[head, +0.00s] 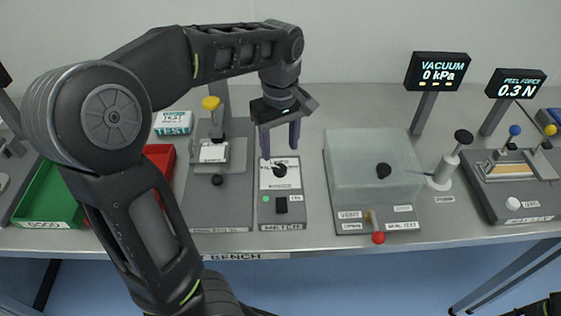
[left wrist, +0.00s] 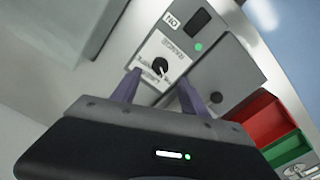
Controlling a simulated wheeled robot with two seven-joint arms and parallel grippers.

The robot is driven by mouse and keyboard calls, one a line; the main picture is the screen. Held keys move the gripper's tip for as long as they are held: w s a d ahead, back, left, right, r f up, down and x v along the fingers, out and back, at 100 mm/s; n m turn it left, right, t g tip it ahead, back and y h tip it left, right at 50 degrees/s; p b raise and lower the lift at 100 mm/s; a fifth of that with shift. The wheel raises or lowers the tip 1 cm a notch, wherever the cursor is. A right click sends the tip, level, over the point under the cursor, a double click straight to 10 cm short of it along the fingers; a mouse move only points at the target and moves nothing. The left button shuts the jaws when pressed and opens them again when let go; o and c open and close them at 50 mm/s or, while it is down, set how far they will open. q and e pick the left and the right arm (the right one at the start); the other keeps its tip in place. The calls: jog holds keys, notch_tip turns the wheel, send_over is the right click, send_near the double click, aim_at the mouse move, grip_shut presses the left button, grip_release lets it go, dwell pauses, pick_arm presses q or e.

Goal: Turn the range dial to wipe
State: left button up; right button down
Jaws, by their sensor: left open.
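The range dial (head: 280,170) is a black round knob on a white label plate on the grey meter box (head: 267,208), in the middle of the bench. It also shows in the left wrist view (left wrist: 159,64), with the word RANGE beside it. The small position labels are too blurred to read, so I cannot tell which setting it points to. My left gripper (head: 280,152) is open, pointing down just above and behind the dial. In the left wrist view its two purple fingers (left wrist: 158,82) sit apart, with the dial between and beyond them. They do not visibly grip it.
A black switch (head: 281,204) and green light are on the box front. A fixture with a yellow knob (head: 210,103) stands at left. A clear-covered seal tester (head: 375,165) with a red-knobbed lever (head: 378,237) is at right. Green (head: 50,195) and red bins lie far left.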

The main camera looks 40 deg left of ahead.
aim_at(280, 168)
pick_arm(q)
notch_tip(280, 168, down, 7)
jog(key=shift+r, duration=0.15)
jog(key=shift+c, duration=0.5)
grip_shut()
